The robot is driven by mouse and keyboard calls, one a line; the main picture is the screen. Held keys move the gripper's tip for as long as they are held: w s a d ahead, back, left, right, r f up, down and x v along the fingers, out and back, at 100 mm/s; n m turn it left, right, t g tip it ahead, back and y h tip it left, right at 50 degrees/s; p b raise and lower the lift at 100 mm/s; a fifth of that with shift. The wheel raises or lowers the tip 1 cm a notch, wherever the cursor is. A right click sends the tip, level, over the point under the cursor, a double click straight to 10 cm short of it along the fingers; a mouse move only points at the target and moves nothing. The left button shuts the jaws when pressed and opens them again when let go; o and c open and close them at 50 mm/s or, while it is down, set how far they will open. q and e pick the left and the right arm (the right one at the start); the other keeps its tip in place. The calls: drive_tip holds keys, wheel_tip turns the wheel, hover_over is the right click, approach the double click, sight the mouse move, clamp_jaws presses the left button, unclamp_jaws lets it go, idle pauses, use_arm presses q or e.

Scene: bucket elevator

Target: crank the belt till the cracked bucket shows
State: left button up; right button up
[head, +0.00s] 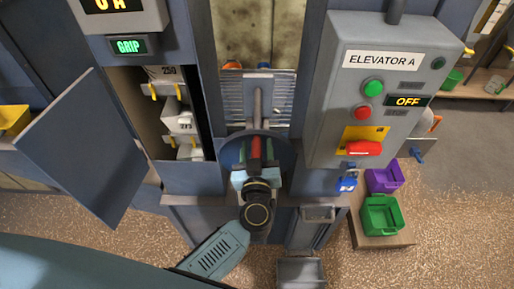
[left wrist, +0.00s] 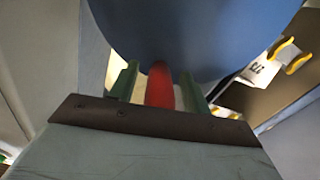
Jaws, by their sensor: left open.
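The crank is a blue-grey round wheel (head: 232,152) with a red handle (head: 255,147), low in the middle of the elevator. In the left wrist view the wheel (left wrist: 190,35) fills the top, and the red handle (left wrist: 160,88) stands between my green fingers. My left gripper (head: 256,160) is open around the handle, with a gap on each side. Above the wheel, the belt opening shows a grey ribbed part (head: 235,95) and bits of orange. I cannot make out a cracked bucket. My right gripper is not in view.
The control box (head: 405,80) labelled ELEVATOR A reads OFF, with a red lever (head: 364,148) and a blue padlock (head: 348,181). At left, an open cabinet door (head: 85,150) exposes shelved buckets (head: 180,122). Purple (head: 385,178) and green (head: 381,215) bins stand at right.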

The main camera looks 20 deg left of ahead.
use_arm(q)
clamp_jaws()
idle(0.3)
